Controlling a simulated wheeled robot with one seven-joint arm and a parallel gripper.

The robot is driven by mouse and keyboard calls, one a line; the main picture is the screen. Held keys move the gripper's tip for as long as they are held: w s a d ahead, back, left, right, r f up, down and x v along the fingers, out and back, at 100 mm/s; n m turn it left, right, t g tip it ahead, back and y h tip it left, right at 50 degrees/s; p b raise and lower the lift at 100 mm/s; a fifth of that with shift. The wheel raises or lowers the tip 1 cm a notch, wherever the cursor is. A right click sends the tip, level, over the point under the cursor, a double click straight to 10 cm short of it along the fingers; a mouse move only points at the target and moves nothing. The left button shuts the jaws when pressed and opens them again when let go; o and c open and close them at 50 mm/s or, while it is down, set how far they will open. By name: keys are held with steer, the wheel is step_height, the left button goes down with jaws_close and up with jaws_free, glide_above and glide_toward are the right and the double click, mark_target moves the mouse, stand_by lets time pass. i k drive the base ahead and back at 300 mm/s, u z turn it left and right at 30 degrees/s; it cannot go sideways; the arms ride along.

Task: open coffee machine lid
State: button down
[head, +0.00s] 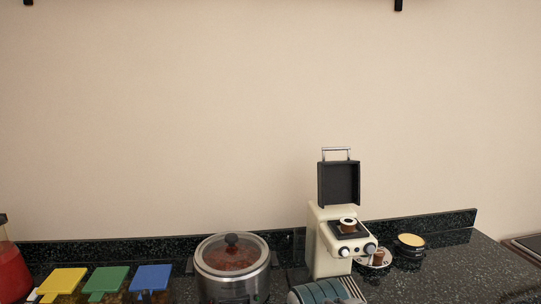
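The cream coffee machine (325,245) stands on the dark counter, right of the middle in the head view. Its lid (339,184) is raised upright, with the dark inner side facing me and a metal handle (337,150) at the top edge. A small white and brown round item (348,225) sits on the dark top surface below the raised lid. Two round knobs are on the machine's front. My gripper is not in view, so its place and state do not show.
A steel pot (233,285) with a glass lid stands left of the machine. Yellow (63,281), green (106,280) and blue (151,278) flat items are further left. A ribbed grey-blue object (322,292) is in front of the machine. A small plate (386,262) and a round yellow-topped container (411,241) stand right.

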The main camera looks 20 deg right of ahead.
mark_target(339, 181)
steer(key=u, duration=0.1)
steer(key=k, duration=1.05)
steer(key=z, duration=1)
steer(key=i, duration=1.2)
steer(key=u, duration=0.65)
